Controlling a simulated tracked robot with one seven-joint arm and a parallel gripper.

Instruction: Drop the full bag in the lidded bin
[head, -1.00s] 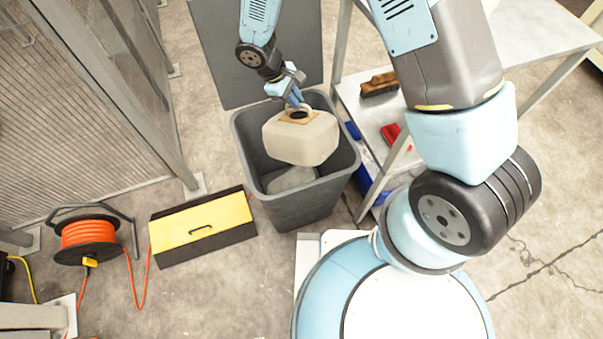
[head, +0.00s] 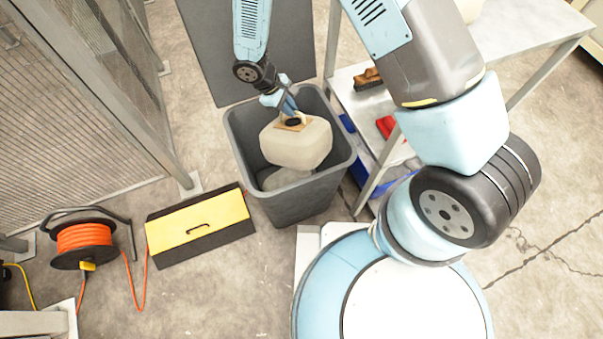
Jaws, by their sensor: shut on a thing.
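The full bag (head: 297,146) is a beige, rounded block with a tan collar and a dark ring on top. My gripper (head: 290,113) is shut on the bag at its top ring. The bag hangs in the mouth of the grey bin (head: 303,207), and its lower part overlaps the opening. The bin's lid (head: 250,50) stands open behind it. Another pale bag (head: 284,179) lies inside the bin, partly hidden by the held bag. Whether the two bags touch, I cannot tell.
A yellow and black toolbox (head: 200,226) and an orange cable reel (head: 84,243) are on the floor at left. A metal table (head: 545,28) with a brush (head: 368,79) and a red item (head: 386,126) on its lower shelf stands close at right. Wire mesh fencing (head: 70,90) is at far left.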

